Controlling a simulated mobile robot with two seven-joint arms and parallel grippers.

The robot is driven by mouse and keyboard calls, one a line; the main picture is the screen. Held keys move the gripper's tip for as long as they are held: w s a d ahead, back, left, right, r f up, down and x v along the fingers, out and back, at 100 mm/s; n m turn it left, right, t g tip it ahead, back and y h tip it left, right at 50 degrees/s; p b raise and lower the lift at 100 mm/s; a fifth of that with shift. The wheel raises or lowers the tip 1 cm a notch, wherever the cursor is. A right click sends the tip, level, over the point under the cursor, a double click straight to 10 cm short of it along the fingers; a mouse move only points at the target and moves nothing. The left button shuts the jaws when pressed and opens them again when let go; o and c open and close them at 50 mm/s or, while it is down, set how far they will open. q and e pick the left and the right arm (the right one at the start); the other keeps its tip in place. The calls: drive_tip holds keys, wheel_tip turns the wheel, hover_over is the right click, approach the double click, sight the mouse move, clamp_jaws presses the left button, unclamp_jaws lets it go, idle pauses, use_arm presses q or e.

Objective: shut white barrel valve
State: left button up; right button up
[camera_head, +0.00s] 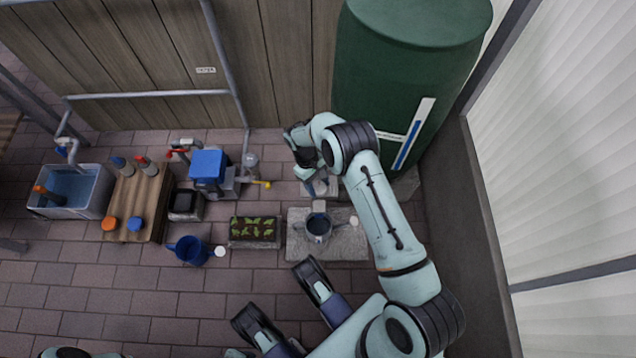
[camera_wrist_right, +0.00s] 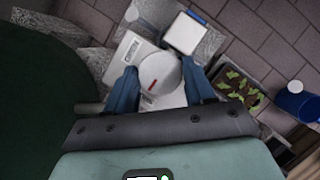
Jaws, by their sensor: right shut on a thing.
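The white barrel valve (camera_wrist_right: 158,72) shows in the right wrist view as a round white knob with a short red mark. My right gripper (camera_wrist_right: 160,84) is shut on it, with a blue finger on each side. In the head view my right gripper (camera_head: 318,186) is low in front of the tall green barrel (camera_head: 400,75); my arm and gripper largely hide the valve there. My left gripper (camera_head: 275,290) is at the bottom middle of the head view, apart from everything, with its two dark fingers spread and nothing between them.
A grey watering can (camera_head: 319,228) stands on a stone slab (camera_head: 350,245) just below the valve. A planter (camera_head: 255,232) and a blue can (camera_head: 188,250) are to the left. A blue box (camera_head: 208,165) with pipes stands by the fence. A wall rises on the right.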

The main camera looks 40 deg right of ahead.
drive_tip(key=shift+n, duration=0.3)
drive_tip(key=o, duration=1)
use_arm(q)
drive_tip(key=shift+t, duration=0.8)
drive_tip(key=w+r, duration=0.1)
drive_tip(key=w+p, duration=0.1)
drive_tip(key=w, duration=0.1)
drive_tip(key=w+r+p, duration=0.1)
drive_tip(key=shift+w+d+r, duration=0.3)
drive_tip(key=shift+w, duration=0.05)
use_arm(e)
drive_tip(key=v, duration=1.3)
drive_tip(key=shift+a+r, duration=0.15)
use_arm(q)
drive_tip(key=shift+r+p, duration=0.1)
drive_tip(key=shift+p, duration=0.2)
